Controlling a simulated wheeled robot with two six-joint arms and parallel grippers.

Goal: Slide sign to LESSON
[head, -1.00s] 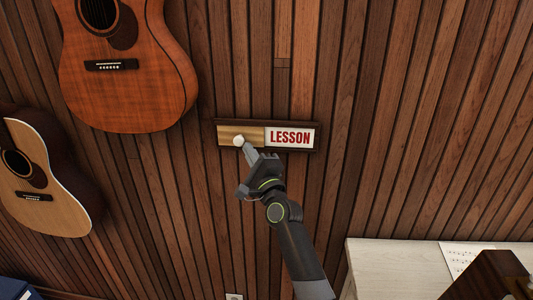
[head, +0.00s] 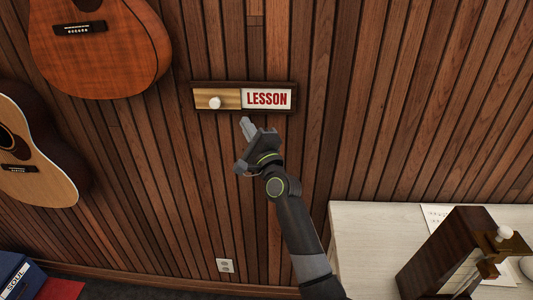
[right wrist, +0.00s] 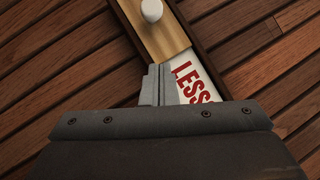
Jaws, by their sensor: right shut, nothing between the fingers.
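The sign (head: 243,97) is a dark wooden frame on the slatted wall. A light wood slider (head: 229,91) with a white knob (head: 215,102) covers its left half. Red LESSON lettering on a white panel (head: 267,99) shows in the right half. My right gripper (head: 246,124) is shut and empty just below the sign, apart from the knob. In the right wrist view, its closed fingers (right wrist: 157,84) overlap the panel's edge, with the slider (right wrist: 154,38) and knob (right wrist: 152,10) beyond. My left gripper is not in view.
Two guitars hang on the wall at left, an orange-brown one (head: 100,55) and a pale one (head: 48,165). A pale table (head: 370,235) with a dark wooden box (head: 440,255) and a paper stands at lower right. The wall around the sign is clear.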

